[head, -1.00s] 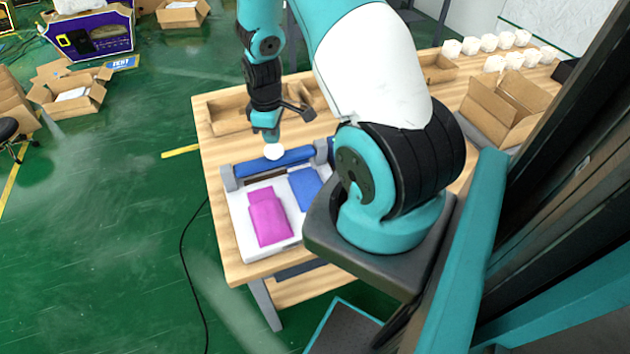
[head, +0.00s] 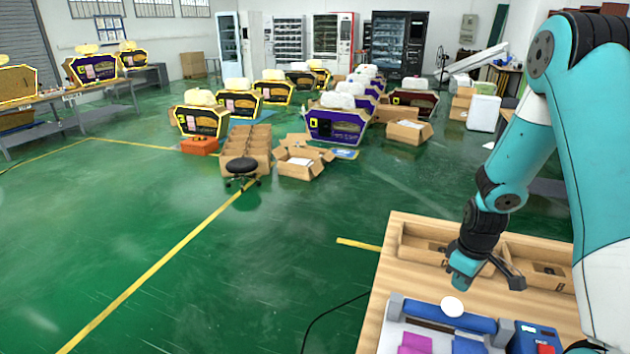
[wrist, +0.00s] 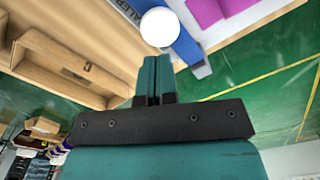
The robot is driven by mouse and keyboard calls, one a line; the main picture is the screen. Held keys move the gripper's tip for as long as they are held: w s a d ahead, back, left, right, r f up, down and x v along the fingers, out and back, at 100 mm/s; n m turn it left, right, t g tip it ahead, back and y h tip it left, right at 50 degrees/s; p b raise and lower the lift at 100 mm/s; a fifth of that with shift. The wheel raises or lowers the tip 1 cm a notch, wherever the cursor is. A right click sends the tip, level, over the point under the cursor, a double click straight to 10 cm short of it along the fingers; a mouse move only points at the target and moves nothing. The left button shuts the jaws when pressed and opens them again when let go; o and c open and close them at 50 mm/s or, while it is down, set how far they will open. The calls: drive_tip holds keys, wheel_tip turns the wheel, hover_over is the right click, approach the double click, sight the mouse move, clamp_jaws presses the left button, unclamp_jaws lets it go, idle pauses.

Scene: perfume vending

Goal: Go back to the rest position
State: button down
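My gripper (head: 460,283) hangs over the wooden table (head: 385,290) at the lower right of the head view. In the wrist view its two teal fingers (wrist: 153,62) lie side by side, closed together with nothing visible between them. A round white shape (head: 452,306) shows just past the fingertips, and it also shows in the wrist view (wrist: 160,27); I cannot tell what it is. Below the gripper is a device with a blue roller (head: 435,314). A magenta item (head: 415,343) and a blue item (head: 467,346) lie beside it.
Open cardboard boxes (head: 425,243) stand on the table behind my gripper. On the floor are a black stool (head: 241,168), cartons (head: 300,162) and several purple display cases. Vending machines (head: 398,45) line the back wall.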

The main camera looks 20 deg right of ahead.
drive_tip(key=a+r+t+y+b, duration=0.1)
drive_tip(key=a+r+b, duration=0.1)
drive_tip(key=a+r, duration=0.55)
drive_tip(key=a+r+y+b, duration=0.1)
drive_tip(key=a+r, duration=0.4)
drive_tip(key=a, duration=0.6)
drive_tip(key=s+a+r+n+y+b, duration=0.1)
drive_tip(key=s+a+r, duration=0.3)
drive_tip(key=s+a, duration=0.2)
drive_tip(key=s+a+r+n+g+y+b, duration=0.1)
drive_tip(key=s+a+r, duration=0.2)
drive_tip(key=s+a, duration=0.4)
drive_tip(key=s, duration=0.3)
drive_tip(key=shift+r+b, duration=0.35)
drive_tip(key=shift+b, duration=0.05)
drive_tip(key=shift+w+d, duration=0.1)
